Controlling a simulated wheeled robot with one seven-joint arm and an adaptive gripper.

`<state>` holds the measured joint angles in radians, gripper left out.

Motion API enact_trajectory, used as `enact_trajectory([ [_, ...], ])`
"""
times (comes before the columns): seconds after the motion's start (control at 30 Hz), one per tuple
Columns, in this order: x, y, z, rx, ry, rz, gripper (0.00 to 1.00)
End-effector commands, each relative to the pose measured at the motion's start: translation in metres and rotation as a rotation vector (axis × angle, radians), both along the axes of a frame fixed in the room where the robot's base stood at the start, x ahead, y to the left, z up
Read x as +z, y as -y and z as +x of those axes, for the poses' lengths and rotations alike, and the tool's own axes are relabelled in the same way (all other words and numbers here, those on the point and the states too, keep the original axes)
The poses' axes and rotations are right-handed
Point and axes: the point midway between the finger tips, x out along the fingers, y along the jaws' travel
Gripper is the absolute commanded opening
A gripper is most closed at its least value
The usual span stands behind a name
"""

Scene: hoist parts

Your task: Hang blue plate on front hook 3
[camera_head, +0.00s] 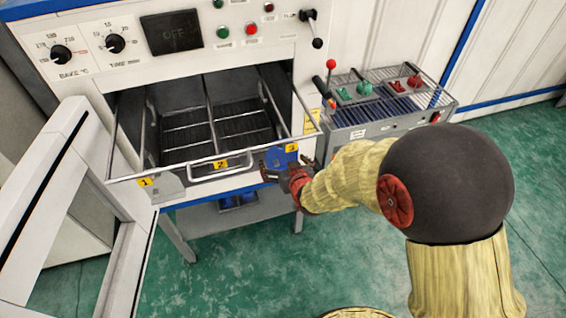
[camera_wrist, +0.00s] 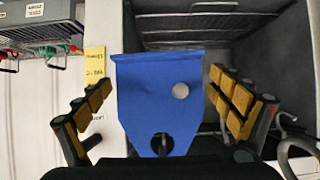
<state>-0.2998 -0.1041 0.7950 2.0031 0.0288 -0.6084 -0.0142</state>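The blue plate (camera_head: 275,159) is at the right end of the oven's front rail, next to the yellow tag 3 (camera_head: 291,148). My gripper (camera_head: 284,173) is right at it. In the wrist view the plate (camera_wrist: 150,85) fills the middle, with a round hole and a second hole near its lower edge. My gripper's yellow-padded fingers (camera_wrist: 160,110) stand apart on both sides, with gaps to the plate. The gripper is open. The hook itself and its contact with the plate cannot be made out.
A grey plate (camera_head: 166,188) is by tag 1 (camera_head: 145,182), and a handle (camera_head: 221,172) is by tag 2. The oven door (camera_head: 62,200) stands open at left. A wire-topped rack (camera_head: 390,112) with red and green parts stands at right.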

Motion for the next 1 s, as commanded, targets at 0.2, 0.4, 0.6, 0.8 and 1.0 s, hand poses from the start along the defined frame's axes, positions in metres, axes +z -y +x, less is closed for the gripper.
enact_trajectory([
  [0.2,-0.001,0.0,-0.001,0.0,-0.002,-0.001,1.0],
  [0.4,-0.004,0.001,-0.003,0.0,-0.008,-0.002,1.0],
  [0.6,0.006,0.004,-0.014,0.0,-0.004,-0.001,1.0],
  [0.8,0.022,0.011,-0.04,0.0,-0.002,-0.001,1.0],
  [1.0,0.04,0.02,-0.068,0.0,0.0,0.001,1.0],
])
